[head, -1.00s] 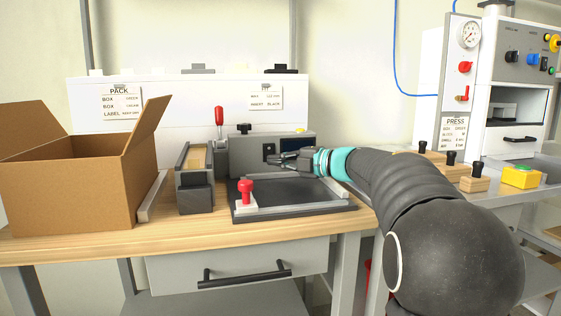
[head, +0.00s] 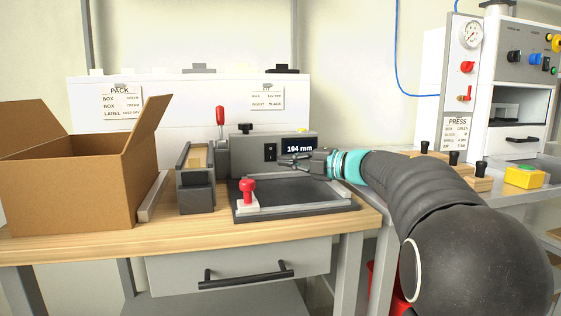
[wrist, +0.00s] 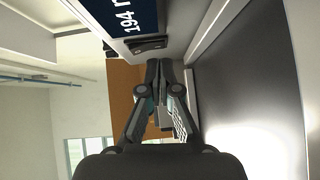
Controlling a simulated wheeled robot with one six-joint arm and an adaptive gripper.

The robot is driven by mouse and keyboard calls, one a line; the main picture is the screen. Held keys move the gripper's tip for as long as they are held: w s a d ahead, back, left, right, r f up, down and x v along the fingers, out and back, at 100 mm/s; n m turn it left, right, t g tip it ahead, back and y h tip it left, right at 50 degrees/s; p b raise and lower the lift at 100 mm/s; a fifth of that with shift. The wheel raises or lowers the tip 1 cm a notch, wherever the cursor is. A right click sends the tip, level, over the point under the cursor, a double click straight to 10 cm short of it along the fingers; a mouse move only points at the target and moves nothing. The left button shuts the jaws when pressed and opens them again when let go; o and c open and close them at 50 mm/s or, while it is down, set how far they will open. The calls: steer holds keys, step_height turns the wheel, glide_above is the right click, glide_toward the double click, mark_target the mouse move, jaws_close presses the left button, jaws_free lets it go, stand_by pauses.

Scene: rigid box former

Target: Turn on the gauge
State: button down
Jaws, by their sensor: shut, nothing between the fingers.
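The gauge (head: 240,150) is a grey housing at the back of the dark tray on the bench. Its display (head: 299,146) is lit and reads "194 mm". A small black rocker switch (head: 270,152) sits left of the display; it also shows in the wrist view (wrist: 148,44). My gripper (head: 284,162) is shut and empty, in front of the housing just below the display and a little right of the switch. In the wrist view my fingers (wrist: 165,66) are close below the switch. They appear apart from it.
An open cardboard box (head: 70,190) stands at the left. A red-handled lever (head: 220,118) rises left of the gauge. The press station (head: 463,75) is at the right.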

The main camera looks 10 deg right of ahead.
steer(key=v, duration=0.9)
steer(key=shift+s+d, duration=0.1)
steer(key=shift+d, duration=0.05)
